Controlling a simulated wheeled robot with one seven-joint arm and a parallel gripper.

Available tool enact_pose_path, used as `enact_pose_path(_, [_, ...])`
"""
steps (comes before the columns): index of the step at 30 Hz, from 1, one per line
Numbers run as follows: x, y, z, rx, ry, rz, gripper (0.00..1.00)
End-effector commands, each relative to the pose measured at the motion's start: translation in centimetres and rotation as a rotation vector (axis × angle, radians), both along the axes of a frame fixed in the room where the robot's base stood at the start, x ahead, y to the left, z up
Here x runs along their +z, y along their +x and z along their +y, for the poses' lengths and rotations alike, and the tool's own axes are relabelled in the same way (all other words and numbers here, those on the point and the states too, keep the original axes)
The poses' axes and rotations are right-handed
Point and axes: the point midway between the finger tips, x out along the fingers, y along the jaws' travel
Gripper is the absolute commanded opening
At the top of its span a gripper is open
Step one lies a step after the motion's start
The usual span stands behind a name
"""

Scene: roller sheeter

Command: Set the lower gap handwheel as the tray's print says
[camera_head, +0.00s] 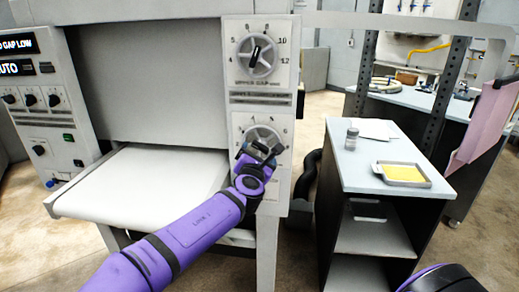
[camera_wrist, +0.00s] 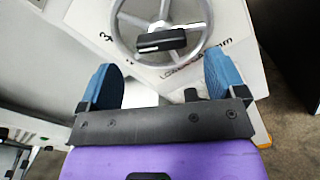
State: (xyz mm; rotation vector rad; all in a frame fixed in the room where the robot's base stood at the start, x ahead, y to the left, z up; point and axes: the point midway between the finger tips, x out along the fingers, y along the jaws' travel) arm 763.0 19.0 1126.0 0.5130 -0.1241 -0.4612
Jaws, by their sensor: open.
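The lower gap handwheel (camera_head: 262,131) is a grey spoked wheel on the white front panel, partly hidden by my gripper. It fills the top of the wrist view (camera_wrist: 165,41), where a black bar lies nearly level across its hub. A label on the panel below its rim reads partly "LOWER GAP mm". My gripper (camera_head: 259,153) is just in front of the wheel's lower part. In the wrist view its blue fingers (camera_wrist: 163,72) are spread apart with nothing between them, below the hub. The tray (camera_head: 402,183) with a yellow sheet lies on the side cabinet; its print is unreadable here.
A similar upper handwheel (camera_head: 258,55) is above, with a numbered dial. A control panel (camera_head: 38,95) with lit displays stands left. A white feed table (camera_head: 145,185) juts out below. The cabinet (camera_head: 350,165) also bears a jar (camera_head: 351,139) and paper (camera_head: 378,129).

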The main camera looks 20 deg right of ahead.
Motion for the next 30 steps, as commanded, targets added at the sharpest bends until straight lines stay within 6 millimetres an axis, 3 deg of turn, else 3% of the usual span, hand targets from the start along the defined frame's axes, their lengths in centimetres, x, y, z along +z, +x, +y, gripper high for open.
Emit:
enact_pose_path(9, [0.0,3.9,-2.0,-0.001,0.0,0.0,0.89])
enact_pose_path(23, [0.0,4.8,-2.4,0.0,0.0,0.0,0.89])
enact_pose_path(30, [0.0,4.8,-2.4,0.0,0.0,0.0,0.4])
